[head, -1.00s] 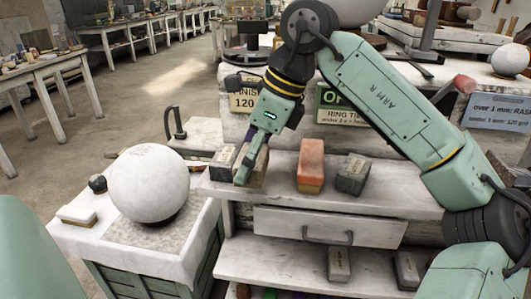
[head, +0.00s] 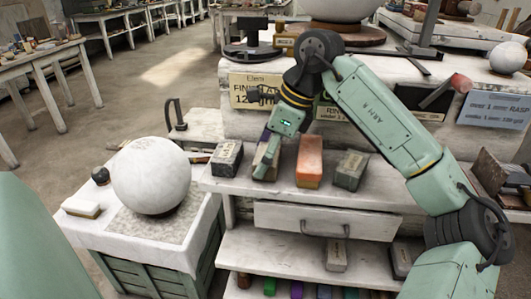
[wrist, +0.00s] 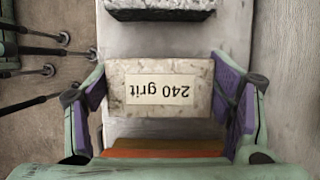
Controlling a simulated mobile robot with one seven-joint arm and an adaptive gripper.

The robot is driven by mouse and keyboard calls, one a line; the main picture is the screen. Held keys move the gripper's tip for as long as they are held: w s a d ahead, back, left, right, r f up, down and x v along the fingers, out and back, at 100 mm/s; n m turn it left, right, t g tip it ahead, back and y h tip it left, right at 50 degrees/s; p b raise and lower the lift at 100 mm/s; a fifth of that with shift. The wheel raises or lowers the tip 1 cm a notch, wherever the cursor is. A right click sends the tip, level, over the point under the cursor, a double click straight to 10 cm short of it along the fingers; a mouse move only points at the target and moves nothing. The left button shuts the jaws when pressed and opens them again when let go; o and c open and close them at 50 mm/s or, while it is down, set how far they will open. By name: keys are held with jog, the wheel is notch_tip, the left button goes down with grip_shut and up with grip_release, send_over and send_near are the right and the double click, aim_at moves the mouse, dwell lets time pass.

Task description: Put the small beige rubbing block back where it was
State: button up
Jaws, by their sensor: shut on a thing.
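The small beige rubbing block (wrist: 160,88), speckled and with an upside-down "240 grit" label, sits between the purple pads of my gripper (wrist: 165,100) in the wrist view. The pads press on its two short ends. In the head view my gripper (head: 265,163) points down at the upper shelf of the bench (head: 385,200), with the block (head: 273,167) partly hidden behind a finger. The block is between a dark grey block on the left and an orange block on the right. I cannot tell whether its underside touches the shelf.
The dark grey block (head: 227,158), orange block (head: 310,160) and a grey-green block (head: 352,170) stand on the same shelf. A drawer (head: 325,222) is below. At left, a cart holds a plaster sphere (head: 151,175) and a pale block (head: 82,207).

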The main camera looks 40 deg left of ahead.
jog(key=o, duration=1.5)
jog(key=shift+f, duration=0.1)
jog(key=shift+r, duration=0.25)
jog(key=b+v, duration=0.1)
jog(key=v, duration=1)
jog(key=shift+w+d+r, duration=0.1)
jog(key=shift+d+r, duration=0.05)
jog(key=shift+r, duration=0.2)
